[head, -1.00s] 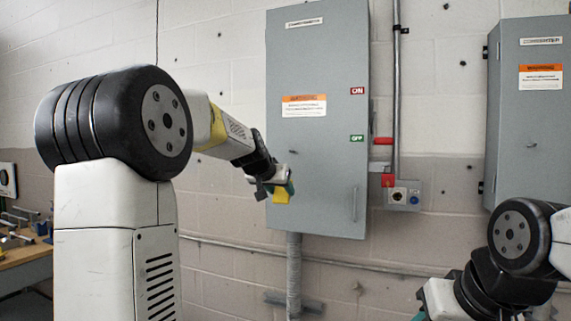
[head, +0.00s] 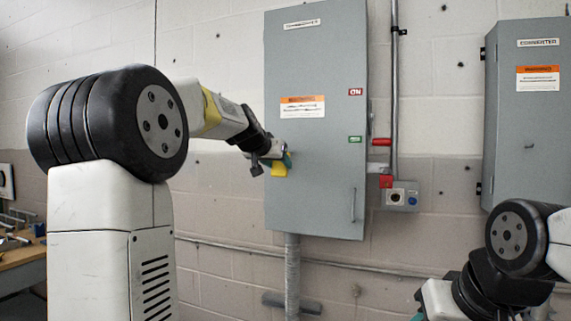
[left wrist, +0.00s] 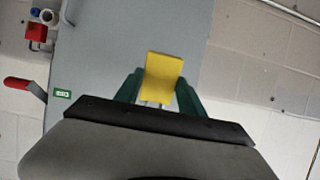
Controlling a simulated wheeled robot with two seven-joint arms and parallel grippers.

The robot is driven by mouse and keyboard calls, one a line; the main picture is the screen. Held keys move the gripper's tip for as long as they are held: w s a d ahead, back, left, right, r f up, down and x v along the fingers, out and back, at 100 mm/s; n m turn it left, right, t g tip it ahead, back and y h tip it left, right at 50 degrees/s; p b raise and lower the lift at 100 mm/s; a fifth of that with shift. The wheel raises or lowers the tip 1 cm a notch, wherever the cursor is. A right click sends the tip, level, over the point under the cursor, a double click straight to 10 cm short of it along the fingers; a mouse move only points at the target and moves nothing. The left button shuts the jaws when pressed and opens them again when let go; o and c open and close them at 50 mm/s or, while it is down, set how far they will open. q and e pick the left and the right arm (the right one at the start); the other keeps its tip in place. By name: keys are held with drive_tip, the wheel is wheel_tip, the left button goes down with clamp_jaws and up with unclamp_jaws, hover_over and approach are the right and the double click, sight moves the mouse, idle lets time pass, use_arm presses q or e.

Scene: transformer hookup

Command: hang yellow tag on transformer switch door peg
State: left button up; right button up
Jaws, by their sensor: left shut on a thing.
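My left gripper (head: 282,161) is shut on the yellow tag (head: 279,170) in front of the door of the grey transformer cabinet (head: 315,100). The tag hangs below the fingertips in the head view. In the left wrist view, the tag (left wrist: 163,77) sits between the green fingers of the left gripper (left wrist: 158,95), with the cabinet door behind it. The door peg cannot be made out now; the gripper covers that part of the door. I cannot tell whether the tag touches the door. My right arm shows at the lower right, its gripper mostly cut off.
A red lever (head: 381,142) and a grey control box (head: 402,196) stand at the cabinet's right side. A second grey cabinet (head: 524,120) hangs further right. A workbench (head: 22,262) is at the far left. The wall between the cabinets carries a vertical conduit (head: 394,75).

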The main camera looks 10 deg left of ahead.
use_arm(q)
drive_tip(key=r+x, duration=0.1)
drive_tip(key=x, duration=0.5)
drive_tip(key=shift+w, duration=0.6)
drive_tip(key=shift+d, duration=0.1)
idle(0.6)
drive_tip(key=o, duration=1.4)
